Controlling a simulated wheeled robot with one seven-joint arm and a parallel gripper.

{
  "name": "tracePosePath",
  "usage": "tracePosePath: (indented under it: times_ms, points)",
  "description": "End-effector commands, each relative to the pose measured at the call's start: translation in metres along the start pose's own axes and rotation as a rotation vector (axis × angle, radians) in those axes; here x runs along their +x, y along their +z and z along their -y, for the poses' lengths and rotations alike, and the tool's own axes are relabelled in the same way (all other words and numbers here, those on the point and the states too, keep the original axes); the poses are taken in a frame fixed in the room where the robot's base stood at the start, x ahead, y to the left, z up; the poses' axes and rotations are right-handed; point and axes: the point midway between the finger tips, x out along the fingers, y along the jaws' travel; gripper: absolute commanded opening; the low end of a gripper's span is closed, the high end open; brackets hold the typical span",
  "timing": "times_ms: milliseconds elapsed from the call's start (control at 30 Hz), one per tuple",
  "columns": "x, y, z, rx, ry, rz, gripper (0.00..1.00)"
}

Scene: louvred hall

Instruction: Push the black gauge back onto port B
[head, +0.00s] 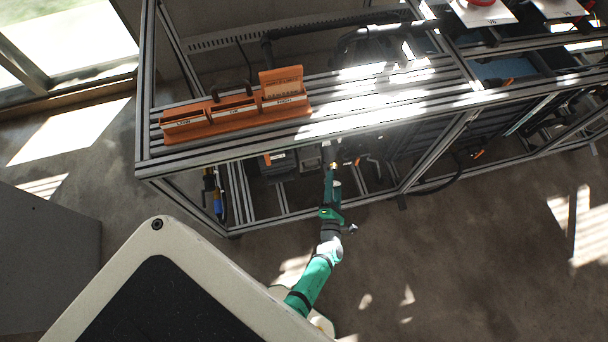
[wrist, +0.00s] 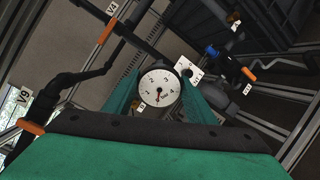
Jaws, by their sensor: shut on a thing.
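The black gauge (wrist: 160,87) shows in the wrist view as a round white dial with a black rim and a red pointer mark. My gripper (wrist: 158,98) has a green finger on each side of it and is shut on it. In the head view my gripper (head: 333,168) reaches under the front rail of the frame, and the gauge is too small to make out there. A small tag (wrist: 139,104) beside the gauge is partly covered, and I cannot read it surely. Port B is not clearly seen; whether the gauge touches it I cannot tell.
An orange bin rack (head: 237,116) stands on the frame's top rails (head: 400,95). Dark pipes with orange handles (wrist: 107,31) and tags run around the gripper in the wrist view. A blue fitting (wrist: 211,50) is to the right. Open floor (head: 480,250) lies at the right.

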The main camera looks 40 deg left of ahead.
Motion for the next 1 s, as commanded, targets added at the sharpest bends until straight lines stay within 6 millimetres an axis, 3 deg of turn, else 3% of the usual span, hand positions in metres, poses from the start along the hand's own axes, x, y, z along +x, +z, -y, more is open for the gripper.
tracePosePath:
  times_ms: [33, 200, 400, 667, 1000]
  points:
    - [0.006, -0.018, -0.004, 0.026, 0.025, -0.049, 0.00]
    - [0.014, -0.068, -0.015, 0.124, 0.087, -0.181, 0.00]
    - [0.018, -0.104, -0.026, 0.201, 0.126, -0.280, 0.00]
    - [0.025, -0.116, -0.030, 0.225, 0.136, -0.309, 0.00]
    - [0.060, -0.126, -0.037, 0.223, 0.137, -0.309, 0.00]
